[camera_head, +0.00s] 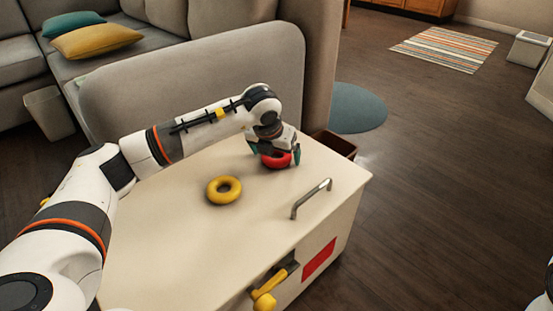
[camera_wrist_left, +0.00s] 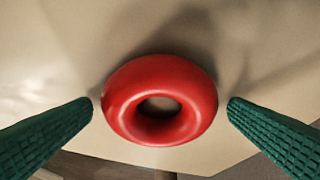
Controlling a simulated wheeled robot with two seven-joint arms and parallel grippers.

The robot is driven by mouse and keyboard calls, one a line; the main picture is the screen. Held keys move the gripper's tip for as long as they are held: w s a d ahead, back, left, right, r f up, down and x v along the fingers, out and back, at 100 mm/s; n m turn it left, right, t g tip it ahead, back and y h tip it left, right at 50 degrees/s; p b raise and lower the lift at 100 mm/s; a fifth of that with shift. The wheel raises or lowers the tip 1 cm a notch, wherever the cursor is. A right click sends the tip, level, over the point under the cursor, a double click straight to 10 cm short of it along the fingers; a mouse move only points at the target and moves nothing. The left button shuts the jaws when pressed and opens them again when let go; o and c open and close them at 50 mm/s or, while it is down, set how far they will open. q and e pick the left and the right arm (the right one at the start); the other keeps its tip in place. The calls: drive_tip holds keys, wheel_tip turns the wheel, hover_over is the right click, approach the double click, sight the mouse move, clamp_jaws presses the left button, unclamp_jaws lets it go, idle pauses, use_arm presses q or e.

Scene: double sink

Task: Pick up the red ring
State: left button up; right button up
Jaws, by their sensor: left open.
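The red ring (camera_head: 274,160) lies on the cream tabletop near its far edge, partly hidden under my left gripper in the head view. In the left wrist view the red ring (camera_wrist_left: 160,100) lies flat between my two green fingertips. My left gripper (camera_head: 276,157) is open around the ring, one finger on each side, with a small gap on each side in the wrist view. My right gripper is not in view.
A yellow ring (camera_head: 224,190) lies on the cream cabinet top (camera_head: 180,250), nearer me. A metal handle (camera_head: 311,198) stands up at the right edge. A grey sofa (camera_head: 200,80) is close behind the cabinet. Open floor lies to the right.

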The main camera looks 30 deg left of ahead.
use_arm(q)
drive_tip(key=c, duration=1.1)
drive_tip(key=shift+o, duration=0.2)
